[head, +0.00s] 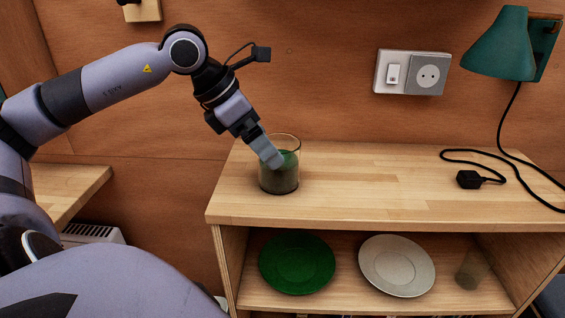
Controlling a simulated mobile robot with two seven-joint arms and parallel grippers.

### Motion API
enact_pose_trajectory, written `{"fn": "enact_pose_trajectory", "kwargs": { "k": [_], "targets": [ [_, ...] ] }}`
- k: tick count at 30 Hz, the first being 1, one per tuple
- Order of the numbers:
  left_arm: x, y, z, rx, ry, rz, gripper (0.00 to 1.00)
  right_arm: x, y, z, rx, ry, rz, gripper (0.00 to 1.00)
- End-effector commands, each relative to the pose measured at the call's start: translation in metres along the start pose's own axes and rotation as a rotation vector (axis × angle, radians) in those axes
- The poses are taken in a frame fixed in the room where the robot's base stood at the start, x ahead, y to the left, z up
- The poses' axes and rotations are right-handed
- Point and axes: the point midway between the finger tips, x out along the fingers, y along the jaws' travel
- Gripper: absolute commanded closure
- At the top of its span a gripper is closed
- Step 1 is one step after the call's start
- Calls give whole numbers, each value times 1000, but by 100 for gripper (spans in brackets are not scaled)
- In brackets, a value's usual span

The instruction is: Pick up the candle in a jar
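The candle in a jar (279,180) stands upright on the wooden shelf top, near its left end. It is a clear glass jar with dark green wax. My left gripper (272,157) reaches down from the upper left, with its grey fingertips at the jar's upper part. The fingers overlap each other in this view. I cannot tell whether they touch the glass, go inside the rim or stand in front of it. The jar rests on the wood. My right gripper is not in view.
The shelf top (390,190) is clear to the jar's right, up to a black plug (469,179) and its cable. A green lamp (500,47) hangs at the upper right. Below stand a green plate (297,265), a white plate (397,266) and a glass (472,270).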

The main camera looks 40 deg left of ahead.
Motion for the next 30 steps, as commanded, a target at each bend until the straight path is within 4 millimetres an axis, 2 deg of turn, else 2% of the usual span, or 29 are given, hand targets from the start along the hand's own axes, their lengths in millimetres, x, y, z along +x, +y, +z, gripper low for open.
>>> {"fn": "enact_pose_trajectory", "kwargs": {
  "k": [13,30],
  "targets": [
    [18,-2,1,1,5,-1,0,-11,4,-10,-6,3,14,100],
    [51,-4,1,0,3,-1,0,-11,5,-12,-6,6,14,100]
  ]
}}
